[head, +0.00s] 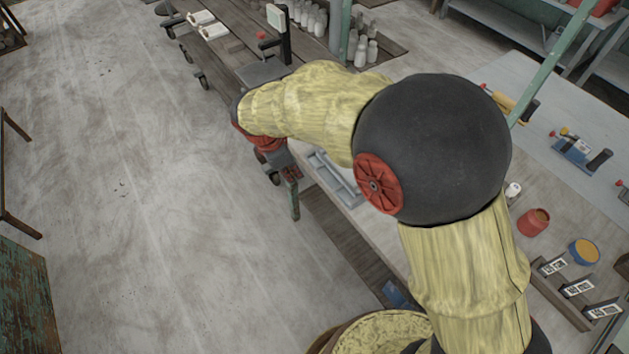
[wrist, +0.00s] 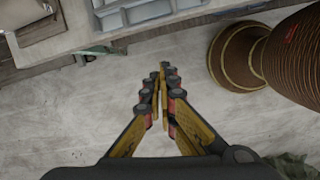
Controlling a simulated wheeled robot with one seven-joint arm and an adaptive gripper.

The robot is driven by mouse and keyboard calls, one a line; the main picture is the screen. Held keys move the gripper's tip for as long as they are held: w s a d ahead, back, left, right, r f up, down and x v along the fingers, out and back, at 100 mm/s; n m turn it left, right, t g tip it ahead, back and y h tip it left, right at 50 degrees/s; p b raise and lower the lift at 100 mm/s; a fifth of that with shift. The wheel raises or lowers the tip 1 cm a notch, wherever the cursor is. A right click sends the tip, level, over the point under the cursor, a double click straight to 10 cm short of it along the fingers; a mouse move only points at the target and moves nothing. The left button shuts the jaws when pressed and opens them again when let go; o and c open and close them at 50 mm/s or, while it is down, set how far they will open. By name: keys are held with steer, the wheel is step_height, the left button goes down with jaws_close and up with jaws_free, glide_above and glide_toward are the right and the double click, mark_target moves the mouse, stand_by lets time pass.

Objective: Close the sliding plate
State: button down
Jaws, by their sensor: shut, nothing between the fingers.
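My gripper (wrist: 160,78) is shut and empty in the wrist view, its fingertips together over the pale floor. In the head view my gripper (head: 286,170) shows small and partly covered by my arm, beside the table's left edge. I cannot clearly make out the sliding plate. A flat brownish-grey panel (wrist: 38,28) lies at the upper left of the wrist view, but I cannot tell if it is the plate. A green bracket-like part (wrist: 98,51) juts from the table edge, apart from my fingers.
A grey divided tray (wrist: 150,12) lies on the table near its edge; it also shows in the head view (head: 337,180). A red pot (head: 533,222) and card stands (head: 578,289) stand at the right. The floor at left is mostly clear.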

steer(key=w+d+f+n+b, duration=0.2)
steer(key=w+d+f+b, duration=0.1)
steer(key=f, duration=0.7)
steer(key=d+b, duration=0.1)
steer(key=d, duration=0.1)
steer(key=shift+w+d+f+n, duration=0.15)
steer(key=shift+w+d+n, duration=0.15)
steer(key=shift+w+d, duration=0.1)
steer(key=w+d+p, duration=0.3)
steer(key=d, duration=0.2)
steer(key=w+d+p, duration=0.2)
steer(key=w+d, duration=0.2)
steer(key=d, duration=0.2)
steer(key=w+d+p, duration=0.3)
steer(key=w+d, duration=0.1)
steer(key=d, duration=0.1)
steer(key=shift+d+p, duration=0.2)
steer(key=shift+p, duration=0.15)
